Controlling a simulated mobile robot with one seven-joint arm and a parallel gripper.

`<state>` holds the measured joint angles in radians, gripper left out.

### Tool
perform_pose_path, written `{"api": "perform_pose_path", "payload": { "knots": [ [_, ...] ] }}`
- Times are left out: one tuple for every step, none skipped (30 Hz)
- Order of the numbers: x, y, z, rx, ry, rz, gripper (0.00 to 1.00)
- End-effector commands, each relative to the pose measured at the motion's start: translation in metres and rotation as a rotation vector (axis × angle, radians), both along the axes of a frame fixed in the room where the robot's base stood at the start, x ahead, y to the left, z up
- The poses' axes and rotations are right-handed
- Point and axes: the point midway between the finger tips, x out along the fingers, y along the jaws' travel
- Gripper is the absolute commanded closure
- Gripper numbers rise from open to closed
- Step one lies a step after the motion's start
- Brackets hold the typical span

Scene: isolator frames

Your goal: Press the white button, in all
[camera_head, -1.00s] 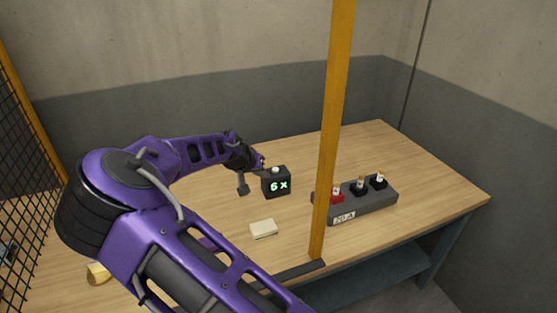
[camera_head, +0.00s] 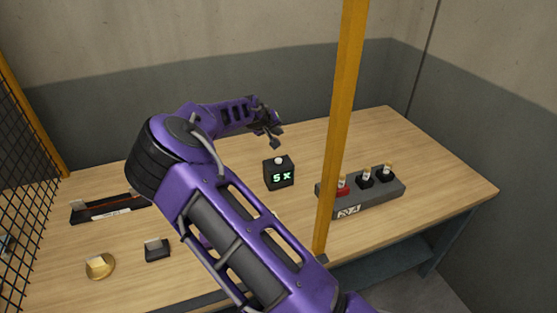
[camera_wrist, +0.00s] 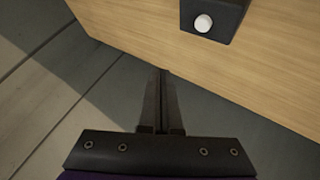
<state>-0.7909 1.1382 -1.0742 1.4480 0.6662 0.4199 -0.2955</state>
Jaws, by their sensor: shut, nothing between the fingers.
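The white button (camera_head: 279,160) sits on top of a small black box (camera_head: 279,176) on the table. The box's front display reads "5 x" in green. In the wrist view the white button (camera_wrist: 203,23) is near the top edge, on the dark box (camera_wrist: 228,14). My gripper (camera_head: 273,138) is raised above and behind the box, apart from the button. In the wrist view my gripper (camera_wrist: 160,73) has its fingers together, with nothing between them. The button lies up and to the right of the fingertips there.
A yellow post (camera_head: 340,110) rises right of the box. Beyond it stands a grey block (camera_head: 385,194) with red and black holders. A dark tray (camera_head: 95,213), a small black block (camera_head: 157,252) and a brass piece (camera_head: 100,267) lie at left, near black mesh (camera_head: 25,200).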

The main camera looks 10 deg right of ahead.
Motion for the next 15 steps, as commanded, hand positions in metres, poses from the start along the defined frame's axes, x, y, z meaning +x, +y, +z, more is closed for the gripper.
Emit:
{"api": "perform_pose_path", "payload": {
  "knots": [
    [0.000, 0.000, -0.003, 0.000, 0.001, -0.001, 1.00],
    [0.000, 0.000, -0.005, 0.000, 0.001, -0.001, 1.00],
    [0.000, 0.000, -0.008, 0.000, 0.001, -0.001, 1.00],
    [0.000, 0.000, -0.011, 0.000, 0.001, -0.001, 1.00],
    [0.000, 0.000, -0.014, -0.001, 0.001, 0.000, 1.00],
    [0.000, 0.000, -0.018, -0.001, 0.002, -0.001, 1.00],
    [0.000, 0.000, -0.022, -0.001, 0.002, -0.001, 1.00],
    [0.000, 0.000, -0.025, -0.001, 0.001, -0.002, 1.00],
    [-0.001, -0.001, -0.030, -0.001, 0.001, -0.002, 1.00],
    [-0.001, -0.001, -0.036, -0.001, 0.001, -0.002, 1.00],
    [-0.001, -0.001, -0.042, -0.001, 0.002, -0.001, 1.00],
    [-0.001, -0.001, -0.048, -0.001, 0.002, -0.001, 1.00],
    [-0.001, -0.001, -0.053, -0.001, 0.002, -0.001, 1.00],
    [-0.001, -0.001, -0.057, -0.001, 0.002, -0.001, 1.00],
    [-0.001, 0.000, -0.063, -0.001, 0.002, -0.001, 1.00]
  ]
}}
